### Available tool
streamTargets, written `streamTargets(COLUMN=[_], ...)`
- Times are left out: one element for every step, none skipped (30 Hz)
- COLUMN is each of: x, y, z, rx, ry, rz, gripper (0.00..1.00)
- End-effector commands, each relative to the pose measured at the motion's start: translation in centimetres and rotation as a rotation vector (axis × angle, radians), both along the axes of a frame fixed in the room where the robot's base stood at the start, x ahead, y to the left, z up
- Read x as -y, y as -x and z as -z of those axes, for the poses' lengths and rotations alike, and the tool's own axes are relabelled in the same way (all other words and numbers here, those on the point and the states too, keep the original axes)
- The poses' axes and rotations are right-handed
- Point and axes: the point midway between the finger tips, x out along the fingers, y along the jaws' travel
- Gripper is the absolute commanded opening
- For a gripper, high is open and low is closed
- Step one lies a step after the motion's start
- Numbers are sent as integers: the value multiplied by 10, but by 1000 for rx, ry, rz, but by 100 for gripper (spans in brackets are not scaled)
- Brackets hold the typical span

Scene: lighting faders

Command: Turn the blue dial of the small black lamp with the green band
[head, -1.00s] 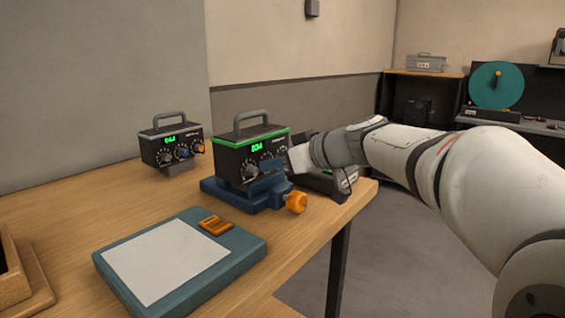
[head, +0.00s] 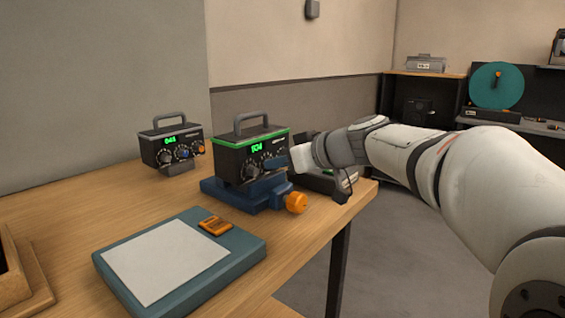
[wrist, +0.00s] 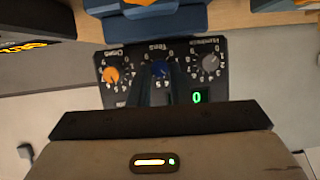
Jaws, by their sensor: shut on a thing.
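The small black lamp with the green band (head: 262,132) stands upright in a blue clamp base on the table, its green readout lit. In the wrist view its panel (wrist: 128,58) appears upside down, with an orange dial (wrist: 111,75), the blue dial (wrist: 158,69) in the middle and a grey dial (wrist: 210,64). My gripper (wrist: 160,76) is shut on the blue dial, one finger on each side, partly covering it. In the head view my gripper (head: 272,163) reaches the lamp's front from the right and hides some dials.
A similar lamp with a grey band (head: 169,145) stands further left. The blue clamp base (head: 237,198) has an orange knob (head: 296,202). A dark device (head: 326,181) lies behind my gripper. A teal board (head: 245,247) with a pale sheet lies in front.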

Motion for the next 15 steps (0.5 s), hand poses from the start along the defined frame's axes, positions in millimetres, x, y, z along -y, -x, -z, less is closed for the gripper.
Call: streamTargets(x=[-1, 0, 0, 0, 0, 0, 0, 0, 1, 1, 1, 2, 2, 2, 2], y=[0, -1, -1, -1, -2, -2, -2, -2, -3, -3, -3, -4, -4, -4, -4], z=[1, 1, 1, 1, 2, 2, 2, 2, 2, 2, 2, 2, 2, 2, 2], rx=[-18, -28, -46, -61, -77, -101, -119, -138, -166, -188, -209, -239, -263, -285, -315], ry=[-14, -23, -38, -49, -62, -80, -95, -110, -132, -148, -165, -188, -207, -225, -248], rz=[-2, -2, -2, -3, -3, -3, -4, -3, -3, -2, -3, -2, -3, -3, -3], gripper=[0, 0, 0, 0, 0, 0, 0, 0, 0, 0, 0, 0, 0, 0, 0])
